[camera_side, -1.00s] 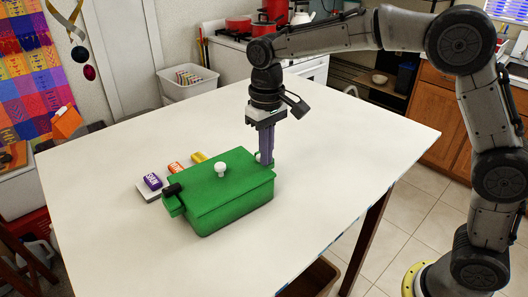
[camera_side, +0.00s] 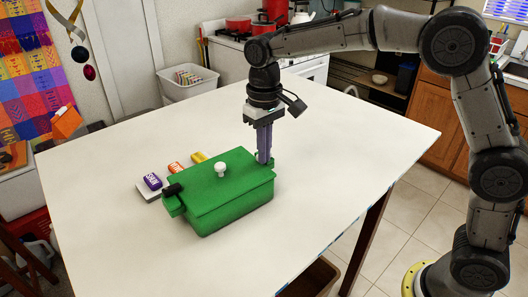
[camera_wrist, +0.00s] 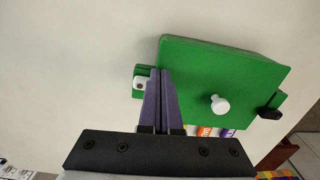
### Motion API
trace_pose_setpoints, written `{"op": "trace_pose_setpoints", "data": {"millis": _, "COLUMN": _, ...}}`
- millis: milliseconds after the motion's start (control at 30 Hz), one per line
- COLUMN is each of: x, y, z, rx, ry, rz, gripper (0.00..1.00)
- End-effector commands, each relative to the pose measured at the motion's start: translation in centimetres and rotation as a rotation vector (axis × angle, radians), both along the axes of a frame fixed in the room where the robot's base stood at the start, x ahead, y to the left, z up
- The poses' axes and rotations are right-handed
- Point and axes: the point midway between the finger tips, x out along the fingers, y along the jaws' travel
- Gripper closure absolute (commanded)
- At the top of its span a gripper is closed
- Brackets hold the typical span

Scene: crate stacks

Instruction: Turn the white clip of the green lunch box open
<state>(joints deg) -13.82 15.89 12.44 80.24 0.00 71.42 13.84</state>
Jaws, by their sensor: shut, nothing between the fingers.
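The green lunch box (camera_side: 222,195) stands closed on the table, with a white knob (camera_side: 221,169) on its lid. The box also shows in the wrist view (camera_wrist: 225,75). The white clip (camera_wrist: 140,83) sits on a small green ledge at one end of the box. In the side view my gripper's fingers appear to hide the clip. My gripper (camera_side: 264,162) points down at that end of the box, its purple fingers shut with nothing between them. In the wrist view the fingertips (camera_wrist: 160,72) are right beside the clip; I cannot tell if they touch it.
A black clip (camera_side: 173,190) is on the box's opposite end. Behind the box lie a purple block (camera_side: 152,181), an orange block (camera_side: 176,168) and a yellow block (camera_side: 199,157).

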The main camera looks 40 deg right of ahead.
Motion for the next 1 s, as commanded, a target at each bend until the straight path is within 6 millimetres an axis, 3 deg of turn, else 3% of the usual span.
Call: {"op": "trace_pose_setpoints", "data": {"millis": 1000, "x": 1.3, "y": 0.1, "z": 0.0, "rx": 0.000, "ry": 0.001, "rz": 0.000, "gripper": 1.00}}
